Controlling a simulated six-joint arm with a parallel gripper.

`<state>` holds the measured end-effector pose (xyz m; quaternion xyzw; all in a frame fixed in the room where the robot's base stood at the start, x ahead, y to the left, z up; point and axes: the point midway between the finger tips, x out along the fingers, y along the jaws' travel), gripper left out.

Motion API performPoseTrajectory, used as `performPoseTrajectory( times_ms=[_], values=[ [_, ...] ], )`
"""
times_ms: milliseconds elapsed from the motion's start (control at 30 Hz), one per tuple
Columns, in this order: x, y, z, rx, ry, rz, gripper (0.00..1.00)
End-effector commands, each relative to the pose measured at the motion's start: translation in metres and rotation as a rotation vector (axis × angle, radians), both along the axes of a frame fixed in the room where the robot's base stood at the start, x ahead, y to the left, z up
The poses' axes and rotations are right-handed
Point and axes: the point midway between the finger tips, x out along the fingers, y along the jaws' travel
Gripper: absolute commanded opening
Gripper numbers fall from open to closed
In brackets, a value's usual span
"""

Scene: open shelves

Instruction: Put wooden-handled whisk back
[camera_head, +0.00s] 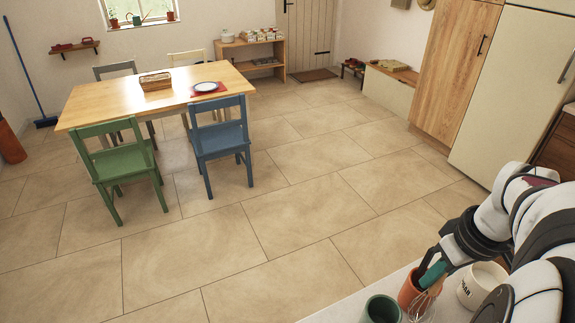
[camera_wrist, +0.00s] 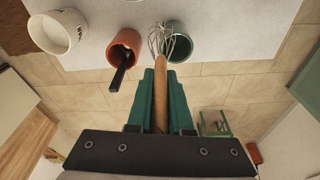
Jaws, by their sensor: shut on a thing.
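My gripper (camera_head: 432,273) is shut on the wooden handle of the whisk (camera_wrist: 160,95); its teal fingers (camera_wrist: 160,84) press on both sides of the handle. The whisk's wire end points down and away from the gripper; the wires (camera_head: 423,306) also show in the head view. In the wrist view the wires overlap the left side of a green pot (camera_wrist: 179,52). It also shows in the head view (camera_head: 381,310), left of the wires. I cannot tell how high the wires are above the counter.
A terracotta pot (camera_wrist: 120,40) holding a black-handled utensil (camera_wrist: 121,72) stands beside the green pot. A white lettered crock (camera_head: 482,284) stands to the right in the head view. All stand on a pale counter (camera_wrist: 225,35); its edge is near the pots.

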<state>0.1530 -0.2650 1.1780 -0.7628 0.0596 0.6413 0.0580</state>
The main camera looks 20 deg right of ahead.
Motion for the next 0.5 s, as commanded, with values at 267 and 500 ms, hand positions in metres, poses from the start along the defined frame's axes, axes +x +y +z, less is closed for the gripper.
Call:
performPoseTrajectory(
  times_ms=[267,500],
  values=[
    [0.045,0.037,-0.025,-0.009,-0.072,0.28,0.0],
    [0.044,0.037,-0.077,-0.011,-0.072,0.278,0.0]
  ],
)
